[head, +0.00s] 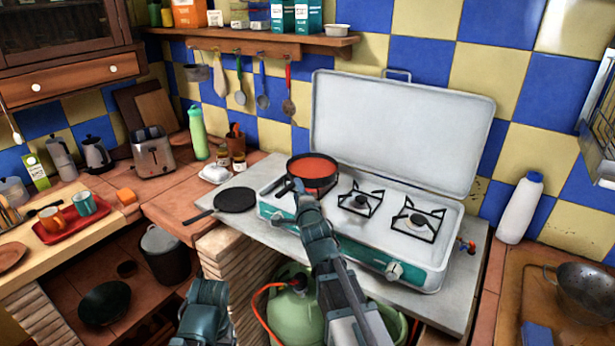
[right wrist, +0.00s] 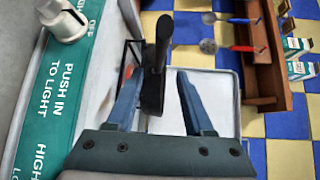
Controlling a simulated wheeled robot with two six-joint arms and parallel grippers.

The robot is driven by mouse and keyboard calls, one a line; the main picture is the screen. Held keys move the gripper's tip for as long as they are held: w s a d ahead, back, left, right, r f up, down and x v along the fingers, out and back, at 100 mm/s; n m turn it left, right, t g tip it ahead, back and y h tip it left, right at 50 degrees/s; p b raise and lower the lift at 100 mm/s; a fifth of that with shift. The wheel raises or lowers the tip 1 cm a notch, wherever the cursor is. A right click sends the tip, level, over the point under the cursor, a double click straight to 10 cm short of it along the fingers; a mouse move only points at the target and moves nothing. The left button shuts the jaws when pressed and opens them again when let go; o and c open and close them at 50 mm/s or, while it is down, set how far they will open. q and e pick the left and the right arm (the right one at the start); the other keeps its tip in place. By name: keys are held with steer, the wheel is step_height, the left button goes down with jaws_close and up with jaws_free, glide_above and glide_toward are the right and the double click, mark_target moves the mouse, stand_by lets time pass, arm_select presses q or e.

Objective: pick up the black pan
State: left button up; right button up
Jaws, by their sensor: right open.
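A black pan (head: 312,171) with a red inside sits on the left burner of the camping stove (head: 412,262), its handle toward me. My right gripper (head: 299,189) is at its near side, by the handle. In the right wrist view the open fingers (right wrist: 157,98) stand on either side of a dark handle (right wrist: 155,75), with a gap beside it. A second flat black pan (head: 236,199) lies on the counter to the left of the stove, its handle pointing left. A teal part of my left arm shows at the bottom; its fingers are not visible.
The raised white stove lid (head: 400,130) stands behind the burners. Two burners to the right of the pan are empty. Utensils hang from the shelf (head: 260,42). A white bottle (head: 519,208) stands at right. A toaster (head: 153,150) stands at left.

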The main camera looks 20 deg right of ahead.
mark_target(295, 187)
steer(key=w, duration=0.3)
steer(key=shift+f, duration=0.35)
steer(key=shift+w+d, duration=0.15)
steer(key=shift+w, duration=0.25)
jaws_close()
stand_by(0.7)
